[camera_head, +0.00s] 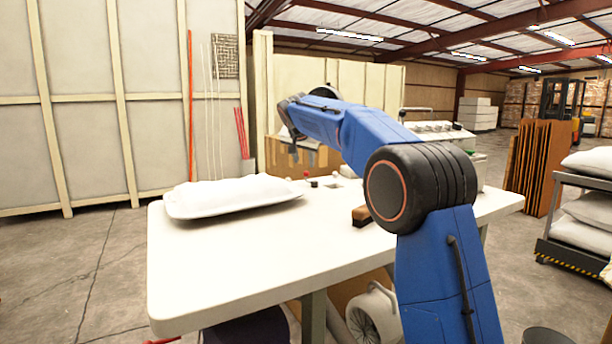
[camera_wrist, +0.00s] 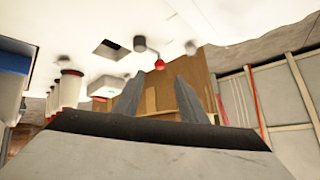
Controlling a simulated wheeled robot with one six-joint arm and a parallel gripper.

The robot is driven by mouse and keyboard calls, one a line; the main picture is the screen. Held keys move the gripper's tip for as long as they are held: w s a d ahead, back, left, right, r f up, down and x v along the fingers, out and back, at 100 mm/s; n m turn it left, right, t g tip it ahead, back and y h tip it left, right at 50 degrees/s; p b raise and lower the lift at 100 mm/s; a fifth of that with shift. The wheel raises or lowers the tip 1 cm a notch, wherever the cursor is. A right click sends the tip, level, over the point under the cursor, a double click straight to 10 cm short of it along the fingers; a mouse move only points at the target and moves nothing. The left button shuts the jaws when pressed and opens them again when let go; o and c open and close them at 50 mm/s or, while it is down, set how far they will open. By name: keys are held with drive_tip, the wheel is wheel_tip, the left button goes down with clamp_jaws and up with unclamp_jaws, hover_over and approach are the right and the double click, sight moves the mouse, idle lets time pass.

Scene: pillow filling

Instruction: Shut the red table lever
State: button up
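The red lever knob (camera_wrist: 160,64) is a small red ball on a thin arm beside a grey round post (camera_wrist: 140,44) on the white table (camera_wrist: 215,20). In the head view the red knob (camera_head: 306,174) is a tiny spot near the table's far edge. My gripper (camera_wrist: 158,84) is open, with a clear gap between its two grey fingers and nothing held. In the wrist view the red knob lies just beyond the fingertips, roughly between them, and appears apart from them. In the head view my gripper (camera_head: 312,157) hangs above the far side of the table, partly hidden by my arm.
A white pillow (camera_head: 232,194) lies on the left of the table (camera_head: 240,262). A dark square opening (camera_wrist: 108,49) and a pale knob (camera_wrist: 190,47) are near the lever. A cardboard box (camera_head: 285,157) stands behind. The table's near left is clear.

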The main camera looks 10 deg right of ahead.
sight(306, 172)
drive_tip(key=x, duration=1.1)
drive_tip(key=shift+d+r, duration=0.1)
drive_tip(key=shift+d, duration=0.05)
clamp_jaws()
